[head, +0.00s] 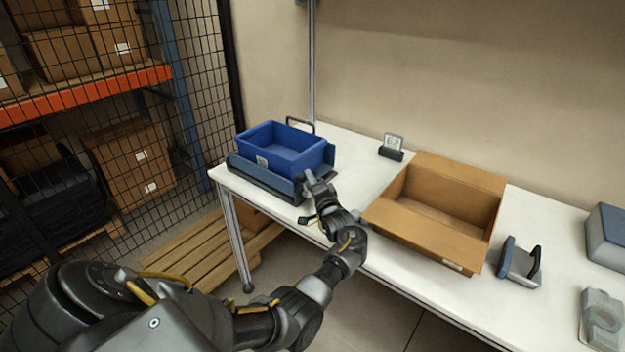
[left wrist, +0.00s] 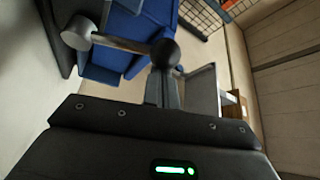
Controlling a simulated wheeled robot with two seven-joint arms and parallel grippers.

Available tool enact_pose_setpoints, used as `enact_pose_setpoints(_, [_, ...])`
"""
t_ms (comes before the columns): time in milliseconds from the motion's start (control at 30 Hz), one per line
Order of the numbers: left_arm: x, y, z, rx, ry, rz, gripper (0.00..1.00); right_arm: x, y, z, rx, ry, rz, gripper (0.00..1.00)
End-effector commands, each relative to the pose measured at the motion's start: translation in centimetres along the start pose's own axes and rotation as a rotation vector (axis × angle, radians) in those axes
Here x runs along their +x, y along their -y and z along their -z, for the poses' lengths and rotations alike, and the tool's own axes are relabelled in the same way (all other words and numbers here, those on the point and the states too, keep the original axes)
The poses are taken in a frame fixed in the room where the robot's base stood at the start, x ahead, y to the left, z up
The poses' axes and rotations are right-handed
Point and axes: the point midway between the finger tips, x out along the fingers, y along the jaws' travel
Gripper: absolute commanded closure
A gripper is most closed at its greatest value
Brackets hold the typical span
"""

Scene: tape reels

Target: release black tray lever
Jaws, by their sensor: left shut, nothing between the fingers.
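A blue bin (head: 285,150) sits in a dark blue-grey tray (head: 262,182) at the left end of the white table. The tray's lever (left wrist: 122,43) shows in the left wrist view as a rod with a black ball knob (left wrist: 165,53) and a round grey pivot (left wrist: 78,33). My left gripper (head: 306,178) is at the tray's front right corner, shut and empty. In the left wrist view its fingertips (left wrist: 163,88) are just below the knob; I cannot tell whether they touch it. The lever is hard to make out in the head view. My right gripper is out of view.
An open cardboard box (head: 440,212) stands right of my left arm on the white table (head: 350,160). A small card stand (head: 392,147) is behind it. A grey holder (head: 520,262) and a tape dispenser (head: 602,318) are farther right. A wire fence (head: 200,90) stands left.

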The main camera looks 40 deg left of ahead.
Motion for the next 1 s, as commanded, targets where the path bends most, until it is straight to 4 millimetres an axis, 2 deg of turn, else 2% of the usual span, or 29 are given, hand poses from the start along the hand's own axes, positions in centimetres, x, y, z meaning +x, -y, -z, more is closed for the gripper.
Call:
enact_pose_setpoints(433, [-1.8, -0.6, -3.1, -0.325, 0.001, 0.189, 1.00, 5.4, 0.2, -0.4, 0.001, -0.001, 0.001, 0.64])
enact_pose_setpoints(567, [-2.2, -0.5, -3.8, -0.400, 0.001, 0.235, 1.00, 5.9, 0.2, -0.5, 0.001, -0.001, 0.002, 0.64])
enact_pose_setpoints(1000, [-3.0, -0.8, -5.1, -0.394, 0.001, 0.230, 1.00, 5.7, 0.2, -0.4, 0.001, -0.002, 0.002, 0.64])
